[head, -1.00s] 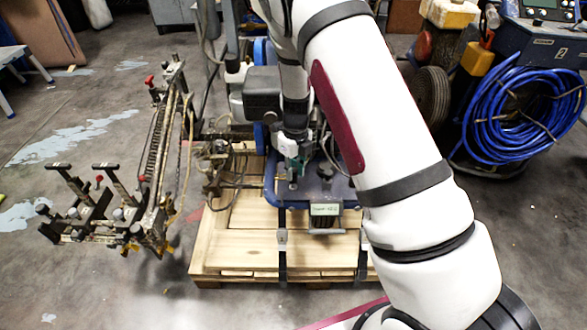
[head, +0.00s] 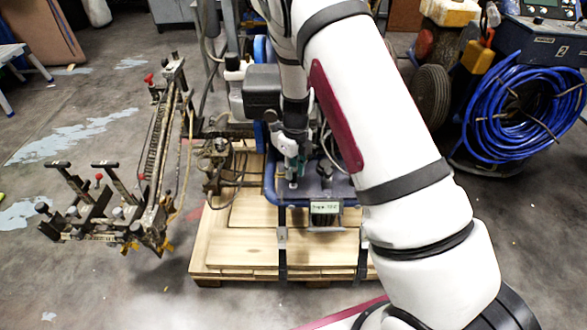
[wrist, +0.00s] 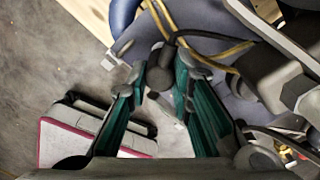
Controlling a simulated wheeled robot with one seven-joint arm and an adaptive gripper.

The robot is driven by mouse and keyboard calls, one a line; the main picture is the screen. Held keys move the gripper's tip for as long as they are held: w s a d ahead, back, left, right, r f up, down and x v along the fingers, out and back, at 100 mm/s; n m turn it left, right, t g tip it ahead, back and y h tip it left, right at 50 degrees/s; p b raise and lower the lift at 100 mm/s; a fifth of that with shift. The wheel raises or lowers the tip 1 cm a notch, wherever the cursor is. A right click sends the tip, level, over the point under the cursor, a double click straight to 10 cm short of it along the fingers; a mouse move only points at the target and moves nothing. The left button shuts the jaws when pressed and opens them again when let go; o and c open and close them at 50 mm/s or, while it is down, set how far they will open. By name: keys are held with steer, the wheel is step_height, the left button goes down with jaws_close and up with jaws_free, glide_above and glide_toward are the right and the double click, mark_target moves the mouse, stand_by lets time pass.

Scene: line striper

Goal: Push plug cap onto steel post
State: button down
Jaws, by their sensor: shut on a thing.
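My gripper (head: 291,162) points down over the blue-framed line striper (head: 313,188) in the head view. In the wrist view its two green-padded fingers (wrist: 165,78) are closed around a dark, rounded piece (wrist: 160,72), which looks like the plug cap. A dark lead runs up from that piece. In the head view the cap is too small and covered to make out. I cannot clearly pick out the steel post; a small grey upright piece (head: 292,184) shows just below the fingers, and I cannot tell whether it is the post or touches the cap.
The striper stands on a wooden pallet (head: 245,262). A rusty metal frame with levers (head: 150,190) stands at the left. A coiled blue hose (head: 522,108) hangs on a machine at the right. Yellow and black cables (wrist: 205,40) cross close to the fingers.

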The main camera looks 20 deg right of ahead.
steer(key=shift+f+b, duration=0.35)
steer(key=shift+f, duration=0.5)
steer(key=c, duration=1)
jaws_free()
steer(key=shift+c, duration=0.2)
steer(key=shift+r, duration=0.15)
steer(key=shift+d+r+p, duration=0.1)
steer(key=shift+r+p, duration=3.15)
steer(key=shift+r, duration=0.15)
